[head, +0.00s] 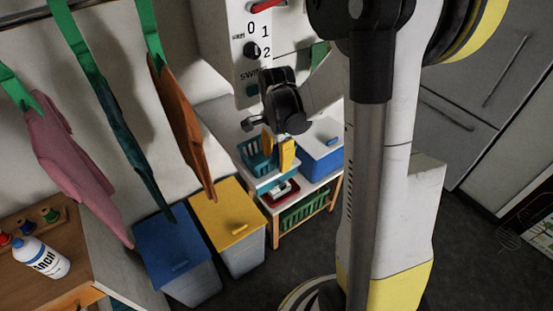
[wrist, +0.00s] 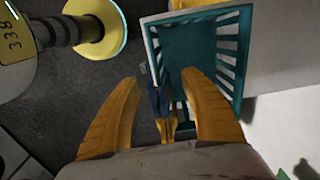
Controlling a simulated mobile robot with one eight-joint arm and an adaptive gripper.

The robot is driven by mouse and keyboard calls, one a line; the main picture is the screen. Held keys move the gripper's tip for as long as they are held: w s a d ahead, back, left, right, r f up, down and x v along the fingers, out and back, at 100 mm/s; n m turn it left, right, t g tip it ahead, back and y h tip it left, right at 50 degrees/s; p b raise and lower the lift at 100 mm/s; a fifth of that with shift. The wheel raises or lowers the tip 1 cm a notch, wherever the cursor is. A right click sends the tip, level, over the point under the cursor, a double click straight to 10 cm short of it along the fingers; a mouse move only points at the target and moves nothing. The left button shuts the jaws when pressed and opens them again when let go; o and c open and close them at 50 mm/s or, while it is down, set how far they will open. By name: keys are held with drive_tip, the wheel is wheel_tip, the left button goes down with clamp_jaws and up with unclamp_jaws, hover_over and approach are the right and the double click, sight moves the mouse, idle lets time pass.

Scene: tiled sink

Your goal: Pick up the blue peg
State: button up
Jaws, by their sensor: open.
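My gripper (head: 278,158) has yellow fingers and hangs over the teal basket (head: 250,162) in the head view. In the wrist view my gripper (wrist: 159,78) is open, its fingers spread on either side of the near left part of the teal basket (wrist: 238,60). A narrow dark blue thing (wrist: 157,100), which may be the blue peg, shows between the fingers by the basket's left edge. Small yellow parts show just below it. Whether it is inside the basket or beside it I cannot tell. No blue peg is clear in the head view.
A green crate (head: 304,212) is below. Bins with blue (head: 170,240) and yellow (head: 222,212) lids stand left. Clothes hang at left; a white bottle (head: 42,258) is on a wooden top.

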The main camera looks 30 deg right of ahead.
drive_tip(key=c, duration=1)
drive_tip(key=shift+o, duration=0.2)
